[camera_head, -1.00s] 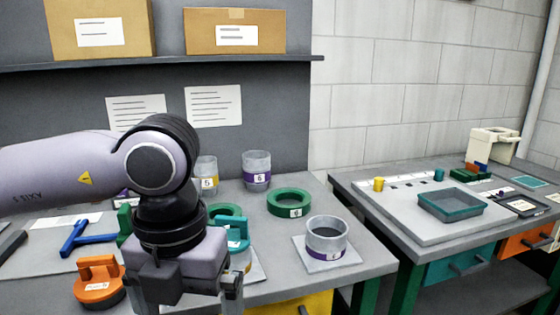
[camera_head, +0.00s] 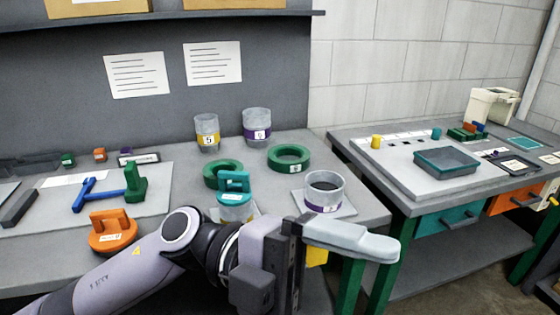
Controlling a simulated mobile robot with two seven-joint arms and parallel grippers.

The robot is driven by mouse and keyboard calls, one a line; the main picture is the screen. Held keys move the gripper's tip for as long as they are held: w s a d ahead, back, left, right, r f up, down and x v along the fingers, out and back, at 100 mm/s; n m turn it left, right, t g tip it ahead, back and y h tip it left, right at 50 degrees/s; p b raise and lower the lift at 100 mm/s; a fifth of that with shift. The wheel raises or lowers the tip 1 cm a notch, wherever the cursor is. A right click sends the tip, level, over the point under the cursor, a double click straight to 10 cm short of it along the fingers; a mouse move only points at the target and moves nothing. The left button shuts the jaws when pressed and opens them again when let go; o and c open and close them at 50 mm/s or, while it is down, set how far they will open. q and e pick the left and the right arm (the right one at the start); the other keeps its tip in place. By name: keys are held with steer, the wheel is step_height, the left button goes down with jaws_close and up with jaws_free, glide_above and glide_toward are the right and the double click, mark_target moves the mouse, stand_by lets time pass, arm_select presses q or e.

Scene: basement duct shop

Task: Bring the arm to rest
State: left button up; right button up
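My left arm comes in from the lower left, low in front of the bench. Its gripper (camera_head: 350,240) points right, beyond the bench's front edge. One pale finger shows at the upper end of the dark finger rail, so the gripper looks open; the other finger is not visible. I see nothing held in it. The finger is below and right of the grey cup with a purple band (camera_head: 324,192), apart from it in the picture. My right gripper is not in view.
The bench (camera_head: 370,210) holds an orange handled piece (camera_head: 112,231), a teal handled piece (camera_head: 234,186), green rings (camera_head: 289,158), cups 5 (camera_head: 207,131) and 6 (camera_head: 257,124), and a blue tool (camera_head: 95,194). A second bench at right carries a tray (camera_head: 446,162). Floor shows between them.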

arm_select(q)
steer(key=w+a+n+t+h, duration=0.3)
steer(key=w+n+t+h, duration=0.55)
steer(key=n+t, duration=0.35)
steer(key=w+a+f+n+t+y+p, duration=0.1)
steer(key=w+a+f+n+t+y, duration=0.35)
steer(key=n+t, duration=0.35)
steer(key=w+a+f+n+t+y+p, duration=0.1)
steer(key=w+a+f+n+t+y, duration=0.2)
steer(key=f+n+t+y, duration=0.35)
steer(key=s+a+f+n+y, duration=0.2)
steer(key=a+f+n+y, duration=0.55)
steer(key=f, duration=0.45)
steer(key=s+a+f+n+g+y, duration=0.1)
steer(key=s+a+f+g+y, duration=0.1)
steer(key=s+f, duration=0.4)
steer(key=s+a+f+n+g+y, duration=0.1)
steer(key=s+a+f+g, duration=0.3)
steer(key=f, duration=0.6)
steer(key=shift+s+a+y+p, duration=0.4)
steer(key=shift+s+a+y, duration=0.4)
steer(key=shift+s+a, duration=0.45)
